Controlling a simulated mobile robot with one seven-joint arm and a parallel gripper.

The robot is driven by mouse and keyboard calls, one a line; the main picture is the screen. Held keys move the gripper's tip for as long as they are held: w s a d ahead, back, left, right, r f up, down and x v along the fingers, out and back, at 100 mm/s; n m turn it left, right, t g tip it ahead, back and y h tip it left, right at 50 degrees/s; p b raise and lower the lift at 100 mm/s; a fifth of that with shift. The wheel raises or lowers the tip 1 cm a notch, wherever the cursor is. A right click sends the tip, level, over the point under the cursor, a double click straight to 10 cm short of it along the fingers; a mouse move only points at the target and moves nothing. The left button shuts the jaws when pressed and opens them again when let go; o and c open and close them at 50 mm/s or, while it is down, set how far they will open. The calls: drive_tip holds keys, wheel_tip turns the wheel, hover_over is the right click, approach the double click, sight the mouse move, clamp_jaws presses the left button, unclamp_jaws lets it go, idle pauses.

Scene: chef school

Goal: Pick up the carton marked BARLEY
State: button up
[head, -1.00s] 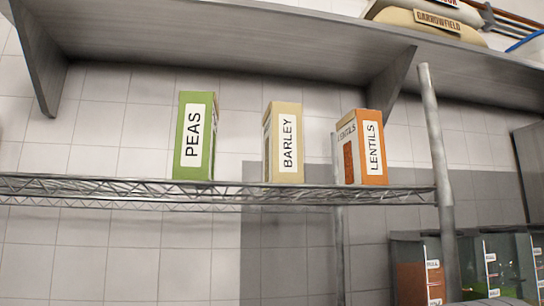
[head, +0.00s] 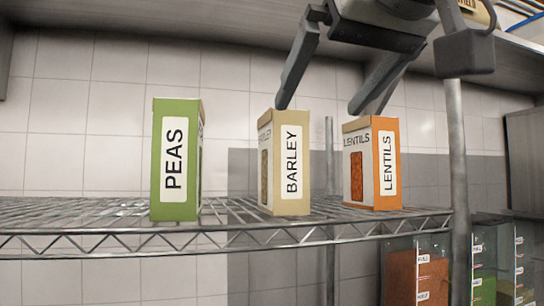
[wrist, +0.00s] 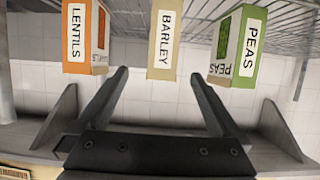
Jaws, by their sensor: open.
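The tan carton marked BARLEY (head: 270,185) stands upright on the wire shelf (head: 110,235), between the green PEAS carton (head: 175,205) and the orange LENTILS carton (head: 387,200). My gripper (head: 320,107) is open and empty. In the head view its left fingertip shows just above the BARLEY carton and its right one just above the LENTILS carton. In the upside-down wrist view, the BARLEY carton (wrist: 165,68) lies between the lines of the open fingers (wrist: 158,74), ahead of their tips. No contact is visible.
A grey upper shelf (head: 100,20) runs above the cartons, close to my arm. A metal post (head: 457,160) stands right of the LENTILS carton. Clear bins (head: 420,275) sit lower right. There are gaps on both sides of the BARLEY carton.

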sight(296, 142)
drive_tip(key=p+x, duration=0.1)
drive_tip(key=x, duration=0.9)
drive_tip(key=shift+w+f, duration=0.1)
drive_tip(key=shift+f, duration=0.05)
drive_tip(key=x, duration=0.1)
drive_tip(key=p+x, duration=0.1)
drive_tip(key=x, duration=0.1)
drive_tip(key=p+x, duration=0.1)
drive_tip(key=x, duration=0.1)
drive_tip(key=shift+w+a+r, duration=0.1)
drive_tip(key=shift+a+r, duration=0.1)
drive_tip(key=shift+a, duration=0.2)
clamp_jaws()
drive_tip(key=shift+r, duration=0.1)
